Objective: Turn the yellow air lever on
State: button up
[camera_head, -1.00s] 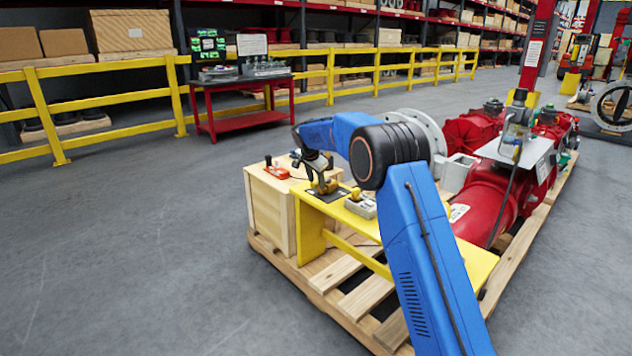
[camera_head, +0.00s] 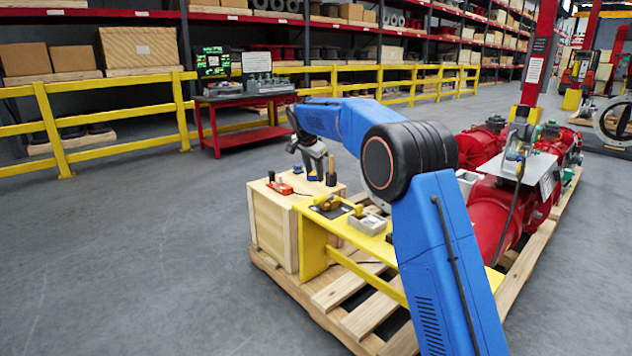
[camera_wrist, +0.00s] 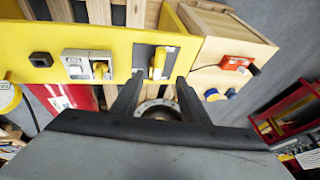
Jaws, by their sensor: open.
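The yellow lever (camera_head: 326,201) sits on a dark plate on top of the yellow bench (camera_head: 314,248). In the wrist view the lever (camera_wrist: 158,62) points roughly up and down the picture, along the plate. My gripper (camera_head: 318,172) is above the bench, beyond the lever in the head view, and its jaws point down. In the wrist view my gripper (camera_wrist: 156,85) has its two dark fingers spread apart, with the lever ahead between their lines. The fingers look empty and apart from the lever.
A grey box (camera_head: 367,221) with a yellow knob stands beside the lever on the bench. A wooden crate (camera_head: 272,225) adjoins the bench and carries a red device (camera_head: 280,187). A red valve actuator (camera_head: 492,216) lies behind. Open floor is at left.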

jog(key=shift+v, duration=1.15)
jog(key=s+d+r+n, duration=0.2)
jog(key=s+d, duration=0.3)
jog(key=s, duration=0.6)
jog(key=s+d+r+n+y, duration=0.1)
jog(key=s+d+r+n, duration=0.3)
jog(key=s, duration=0.7)
jog(key=s+d+r+m, duration=0.1)
jog(key=s+d, duration=0.5)
jog(key=s, duration=0.5)
jog(key=s+d+f+n, duration=0.1)
jog(key=s+f, duration=0.4)
jog(key=s, duration=0.6)
jog(key=s+d+f+n, duration=0.2)
jog(key=s+f, duration=0.3)
jog(key=s, duration=0.6)
jog(key=s+d+f+n+y, duration=0.1)
jog(key=s+f, duration=0.4)
jog(key=s, duration=0.6)
jog(key=shift+d+f+n, duration=0.25)
jog(key=shift+d+n, duration=0.25)
jog(key=shift+n, duration=0.3)
